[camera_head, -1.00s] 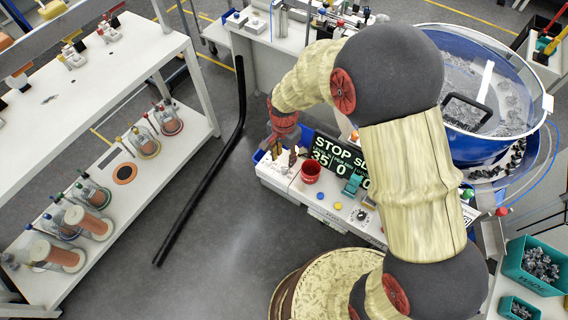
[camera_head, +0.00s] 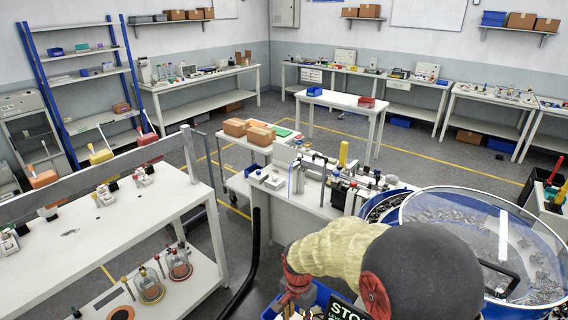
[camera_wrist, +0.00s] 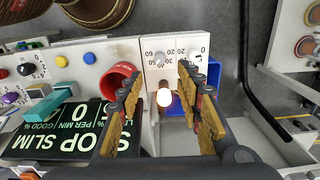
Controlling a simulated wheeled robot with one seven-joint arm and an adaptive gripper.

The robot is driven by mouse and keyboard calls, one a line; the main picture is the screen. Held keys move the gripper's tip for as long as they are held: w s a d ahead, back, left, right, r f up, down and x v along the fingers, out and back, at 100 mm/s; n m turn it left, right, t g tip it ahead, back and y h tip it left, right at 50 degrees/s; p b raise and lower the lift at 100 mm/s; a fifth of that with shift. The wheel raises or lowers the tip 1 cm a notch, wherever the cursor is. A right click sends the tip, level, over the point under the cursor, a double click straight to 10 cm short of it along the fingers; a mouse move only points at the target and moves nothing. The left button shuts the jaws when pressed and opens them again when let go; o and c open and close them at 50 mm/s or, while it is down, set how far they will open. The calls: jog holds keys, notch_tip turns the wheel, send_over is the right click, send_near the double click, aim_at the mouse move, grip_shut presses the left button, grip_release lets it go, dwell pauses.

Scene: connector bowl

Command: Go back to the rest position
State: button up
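My gripper (camera_wrist: 160,95) shows in the wrist view as two golden-brown fingers with a wide gap between them. It is open and nothing is held. In the head view my arm bends down at the bottom right, and the fingers are mostly cut off by the lower edge.
A blue bin (camera_wrist: 214,75) is behind the right finger. A large blue-rimmed bowl (camera_head: 545,225) of metal parts is at right. Shelving tables stand left.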

jog(key=s+d+r+n+t+b, duration=0.2)
jog(key=s+d+r+n+b, duration=0.2)
jog(key=s+d+r, duration=0.3)
jog(key=s+d+r+n+t+b, duration=0.3)
jog(key=s+d+r, duration=0.4)
jog(key=s+r, duration=0.6)
jog(key=shift+d+n+t+b, duration=0.25)
jog(key=shift+n+t+b, duration=0.05)
jog(key=shift+n+b, duration=0.2)
jog(key=shift+s, duration=0.1)
jog(key=shift+c, duration=0.2)
